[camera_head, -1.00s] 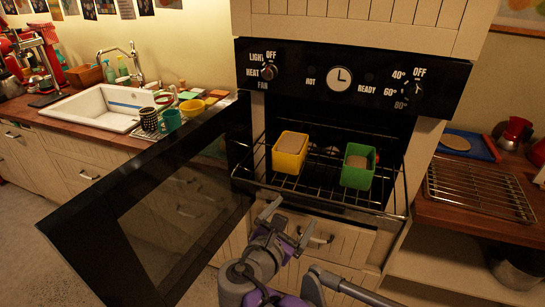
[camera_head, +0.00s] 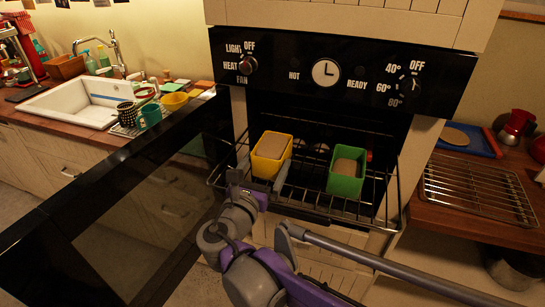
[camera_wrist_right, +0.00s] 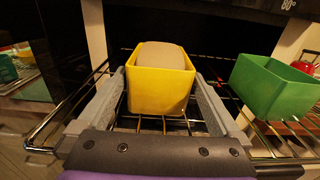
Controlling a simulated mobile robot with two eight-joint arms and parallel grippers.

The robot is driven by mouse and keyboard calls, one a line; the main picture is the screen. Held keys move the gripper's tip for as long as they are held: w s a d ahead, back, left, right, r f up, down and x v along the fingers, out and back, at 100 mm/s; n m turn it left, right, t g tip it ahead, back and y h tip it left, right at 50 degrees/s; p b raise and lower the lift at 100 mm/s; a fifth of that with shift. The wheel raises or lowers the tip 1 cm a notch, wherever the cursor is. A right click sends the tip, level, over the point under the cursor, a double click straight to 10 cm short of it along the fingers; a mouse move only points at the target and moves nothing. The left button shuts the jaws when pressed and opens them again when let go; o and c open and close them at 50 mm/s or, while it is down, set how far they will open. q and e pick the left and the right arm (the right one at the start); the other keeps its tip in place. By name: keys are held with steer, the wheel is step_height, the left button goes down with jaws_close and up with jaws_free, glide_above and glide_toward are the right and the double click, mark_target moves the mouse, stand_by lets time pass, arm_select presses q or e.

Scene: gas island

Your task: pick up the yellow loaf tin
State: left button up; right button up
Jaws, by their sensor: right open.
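The yellow loaf tin (camera_head: 271,168) holds pale dough (camera_head: 272,146) and sits upright on the pulled-out oven rack (camera_head: 300,204), on its left side. My right gripper (camera_head: 257,183) is open at the near end of the tin, with one finger towards each side. In the right wrist view the yellow tin (camera_wrist_right: 160,91) is between the two grey fingers, with gaps showing beside its near part. Whether the fingers touch it further back cannot be told. My left gripper is not in view.
A green tin (camera_head: 345,184) with dough stands to the right on the same rack. The open black oven door (camera_head: 130,200) is at the left. The oven's control panel (camera_head: 340,75) is above. A cooling rack (camera_head: 475,190) lies on the right counter.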

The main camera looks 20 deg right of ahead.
mark_target(279, 139)
steer(key=x, duration=0.5)
steer(key=c, duration=1.4)
